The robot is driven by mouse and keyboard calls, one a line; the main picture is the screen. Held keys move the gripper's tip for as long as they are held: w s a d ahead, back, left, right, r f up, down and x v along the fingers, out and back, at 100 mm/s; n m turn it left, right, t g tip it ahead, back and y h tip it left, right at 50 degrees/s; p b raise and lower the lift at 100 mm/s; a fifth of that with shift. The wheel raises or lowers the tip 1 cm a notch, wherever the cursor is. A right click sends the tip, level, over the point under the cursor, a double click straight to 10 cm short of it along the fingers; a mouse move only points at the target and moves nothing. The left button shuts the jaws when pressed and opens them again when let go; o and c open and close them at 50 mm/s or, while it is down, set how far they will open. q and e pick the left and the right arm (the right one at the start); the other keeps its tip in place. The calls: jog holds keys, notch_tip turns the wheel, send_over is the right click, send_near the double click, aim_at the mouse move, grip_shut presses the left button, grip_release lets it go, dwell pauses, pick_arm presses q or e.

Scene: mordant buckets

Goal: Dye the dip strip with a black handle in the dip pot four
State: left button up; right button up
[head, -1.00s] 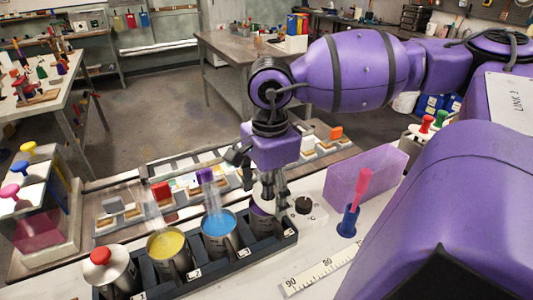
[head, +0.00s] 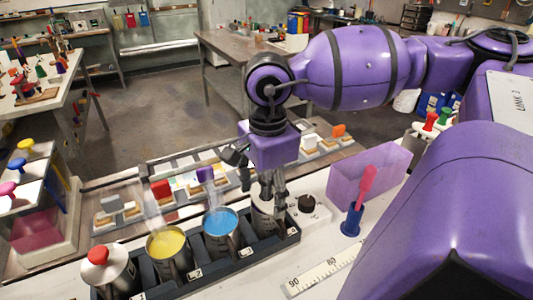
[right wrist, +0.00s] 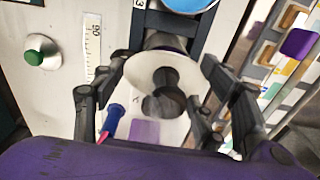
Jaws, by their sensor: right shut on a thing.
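My right gripper (head: 272,203) is down at the far right pot of the dark rack, dip pot four (head: 262,220). My left gripper is not in view.
A white-capped pot with a red knob (head: 98,256) stands at the rack's left end. A black dial (head: 306,203), a clear purple bin (head: 375,172), a pink tool (head: 366,184) in a blue holder and a ruler (head: 325,272) lie to the right. Small sample blocks line the back.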

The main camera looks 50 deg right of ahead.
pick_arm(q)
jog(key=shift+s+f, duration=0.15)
pick_arm(e)
jog(key=shift+a, duration=0.1)
jog(key=shift+r+p, duration=0.4)
jog(key=shift+r, duration=1.05)
jog(key=shift+d+r+p, duration=0.15)
jog(key=shift+r+p, duration=0.1)
jog(key=shift+r, duration=1)
jog(key=shift+d+r+p, duration=0.15)
jog(key=shift+r+p, duration=0.1)
jog(key=shift+r, duration=1)
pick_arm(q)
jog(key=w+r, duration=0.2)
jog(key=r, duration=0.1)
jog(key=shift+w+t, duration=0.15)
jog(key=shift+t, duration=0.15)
pick_arm(e)
jog(key=shift+r, duration=0.25)
